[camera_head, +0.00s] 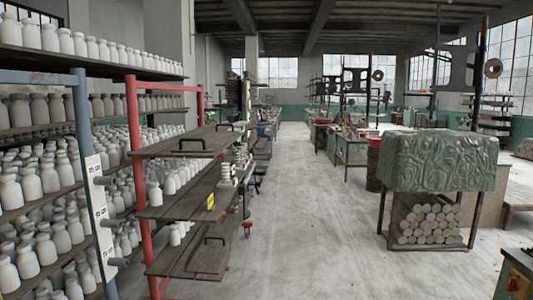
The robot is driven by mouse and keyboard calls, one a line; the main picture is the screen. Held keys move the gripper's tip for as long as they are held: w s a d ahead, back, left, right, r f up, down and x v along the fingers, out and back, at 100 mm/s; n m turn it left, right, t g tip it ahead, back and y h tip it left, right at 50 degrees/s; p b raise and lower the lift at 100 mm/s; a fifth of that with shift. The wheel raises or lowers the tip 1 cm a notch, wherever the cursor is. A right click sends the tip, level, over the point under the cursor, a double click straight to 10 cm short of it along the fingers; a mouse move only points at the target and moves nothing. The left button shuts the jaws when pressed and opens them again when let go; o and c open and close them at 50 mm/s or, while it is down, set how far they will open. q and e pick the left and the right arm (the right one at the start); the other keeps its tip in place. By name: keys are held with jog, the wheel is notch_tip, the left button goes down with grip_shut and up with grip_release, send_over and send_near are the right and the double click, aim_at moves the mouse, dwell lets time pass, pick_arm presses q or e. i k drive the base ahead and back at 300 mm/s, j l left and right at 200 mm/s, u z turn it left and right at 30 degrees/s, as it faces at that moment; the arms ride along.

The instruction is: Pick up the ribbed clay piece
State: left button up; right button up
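I cannot make out a piece that is clearly the ribbed clay piece. A small pale stack with a stepped, ridged outline (227,174) stands on the middle shelf of the red-framed rack; it is too small to tell what it is. Pale clay cylinders (428,222) lie piled under the covered table at the right. Neither of my grippers shows in the head view.
Tall shelves at the left hold many white jars (30,184). The red-framed rack (135,140) has dark wooden shelves jutting toward the aisle. A table under a green cover (438,160) stands at the right. The concrete floor (305,215) between is clear.

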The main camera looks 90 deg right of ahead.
aim_at(240, 148)
jog(key=l+z, duration=0.6)
jog(key=z, duration=0.15)
jog(key=i+l+z, duration=0.1)
jog(key=l+z, duration=0.3)
jog(key=i+l+z, duration=0.1)
jog(key=z, duration=0.3)
jog(key=i+l+z, duration=0.25)
jog(key=l+z, duration=0.15)
jog(key=i+l+z, duration=0.55)
jog(key=i+z, duration=0.25)
jog(key=i+l+z, duration=0.15)
jog(key=z, duration=0.25)
jog(key=i+u, duration=0.1)
jog(key=i, duration=0.4)
jog(key=i+l+u, duration=0.1)
jog(key=i, duration=0.4)
jog(key=i+l+u, duration=0.15)
jog(key=i, duration=0.35)
jog(key=i+l+u, duration=0.1)
jog(key=i+l, duration=0.15)
jog(key=i, duration=0.25)
jog(key=i+l+u, duration=0.7)
jog(key=i+u, duration=0.3)
jog(key=i+l+u, duration=0.25)
jog(key=i, duration=0.25)
